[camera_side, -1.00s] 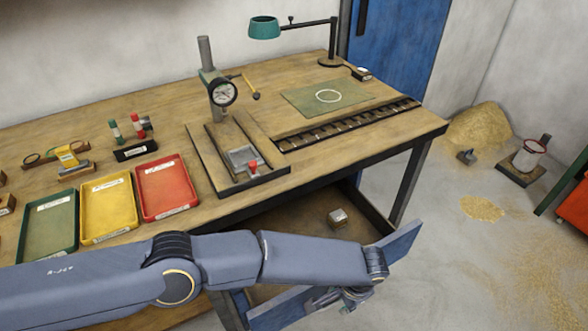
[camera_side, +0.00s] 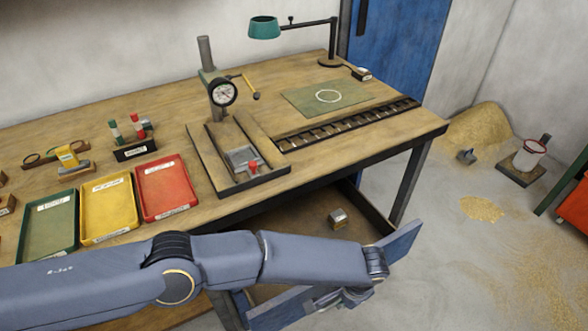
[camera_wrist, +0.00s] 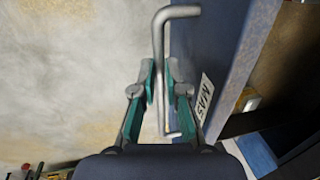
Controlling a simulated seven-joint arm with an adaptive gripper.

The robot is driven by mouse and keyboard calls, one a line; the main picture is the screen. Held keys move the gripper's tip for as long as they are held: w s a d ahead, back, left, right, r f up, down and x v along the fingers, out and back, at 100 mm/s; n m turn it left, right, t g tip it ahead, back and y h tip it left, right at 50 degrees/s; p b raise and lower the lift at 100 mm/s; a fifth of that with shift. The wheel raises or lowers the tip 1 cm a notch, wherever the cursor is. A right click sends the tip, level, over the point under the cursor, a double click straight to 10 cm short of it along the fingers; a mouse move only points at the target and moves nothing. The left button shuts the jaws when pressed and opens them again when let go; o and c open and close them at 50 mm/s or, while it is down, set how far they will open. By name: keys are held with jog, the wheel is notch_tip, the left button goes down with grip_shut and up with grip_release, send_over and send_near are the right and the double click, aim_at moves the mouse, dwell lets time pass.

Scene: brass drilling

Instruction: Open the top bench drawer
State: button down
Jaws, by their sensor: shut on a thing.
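The top bench drawer (camera_side: 278,311) stands pulled out from under the bench; its blue front (camera_side: 400,243) shows on both sides of my arm. Its open inside holds a small metal-topped block (camera_side: 338,218). My gripper (camera_side: 345,297) is at the outer side of the drawer front, partly hidden by my own wrist. In the wrist view, my gripper (camera_wrist: 160,82) is shut on the grey bar handle (camera_wrist: 158,45), one finger on each side of it. The blue drawer front (camera_wrist: 205,50) with a white label (camera_wrist: 204,95) lies just right of the handle.
The wooden bench (camera_side: 330,160) carries a drill-press-like stand with a dial (camera_side: 222,93), coloured trays (camera_side: 168,188) and a lamp (camera_side: 265,27). A bench leg (camera_side: 410,182) stands right of the drawer. The floor (camera_side: 450,280) in front of the drawer is clear.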

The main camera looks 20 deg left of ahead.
jog(key=s+d, duration=0.3)
jog(key=shift+s, duration=0.15)
dwell(0.3)
jog(key=c, duration=1.2)
grip_release()
jog(key=shift+d+r, duration=0.1)
notch_tip(320, 180, up, 12)
jog(key=s+d, duration=0.1)
jog(key=shift+s+d, duration=0.25)
jog(key=shift+s, duration=0.05)
